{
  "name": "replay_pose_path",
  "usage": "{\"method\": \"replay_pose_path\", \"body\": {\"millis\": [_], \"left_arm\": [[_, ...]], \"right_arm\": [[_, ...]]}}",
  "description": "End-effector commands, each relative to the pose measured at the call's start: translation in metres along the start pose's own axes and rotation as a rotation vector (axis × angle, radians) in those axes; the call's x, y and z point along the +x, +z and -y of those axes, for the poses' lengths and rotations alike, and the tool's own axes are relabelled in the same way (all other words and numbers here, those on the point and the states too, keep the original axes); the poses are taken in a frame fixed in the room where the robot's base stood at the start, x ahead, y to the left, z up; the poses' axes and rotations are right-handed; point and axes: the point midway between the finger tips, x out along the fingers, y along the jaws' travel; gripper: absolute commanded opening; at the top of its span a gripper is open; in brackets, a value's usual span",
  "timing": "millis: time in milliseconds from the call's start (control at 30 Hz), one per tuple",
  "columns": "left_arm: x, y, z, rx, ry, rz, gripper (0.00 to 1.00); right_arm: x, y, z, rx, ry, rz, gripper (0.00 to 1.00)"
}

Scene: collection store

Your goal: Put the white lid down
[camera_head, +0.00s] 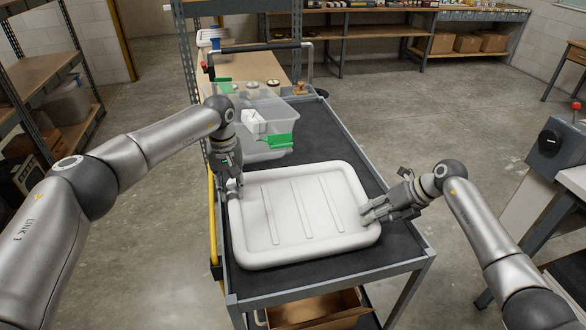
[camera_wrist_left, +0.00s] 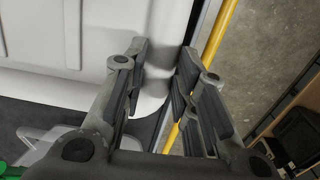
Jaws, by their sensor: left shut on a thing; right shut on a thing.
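The white lid (camera_head: 290,232) is a wide ribbed panel over the near part of the cart's dark top. My left gripper (camera_head: 238,190) is shut on its left edge near the far corner. In the left wrist view the lid (camera_wrist_left: 75,35) passes between the fingers of my left gripper (camera_wrist_left: 163,85). My right gripper (camera_head: 368,213) is shut on the lid's right edge. I cannot tell whether the lid touches the cart top or is held just above it.
A clear bin (camera_head: 262,150) with green clips and a white item stands behind the lid on the cart (camera_head: 345,160). A yellow rail (camera_head: 213,225) runs along the cart's left side. Shelving (camera_head: 40,80) stands left, a machine (camera_head: 560,150) right. Dark cart top is bare right of the bin.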

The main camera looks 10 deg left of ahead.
Motion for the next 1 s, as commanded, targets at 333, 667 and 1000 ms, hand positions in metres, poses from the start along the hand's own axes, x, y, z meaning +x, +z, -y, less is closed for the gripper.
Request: {"method": "replay_pose_path", "body": {"millis": [333, 667, 1000], "left_arm": [[0.001, 0.002, -0.004, 0.004, 0.007, 0.003, 0.48], [-0.014, 0.0, -0.002, 0.001, 0.006, -0.001, 0.48], [-0.085, 0.001, -0.003, 0.003, 0.007, 0.0, 0.48]], "right_arm": [[0.002, 0.001, -0.004, 0.0, 0.011, 0.003, 0.6], [0.001, 0.0, -0.002, 0.0, 0.006, 0.001, 0.6], [0.001, 0.0, -0.001, 0.001, 0.005, 0.001, 0.6]]}}
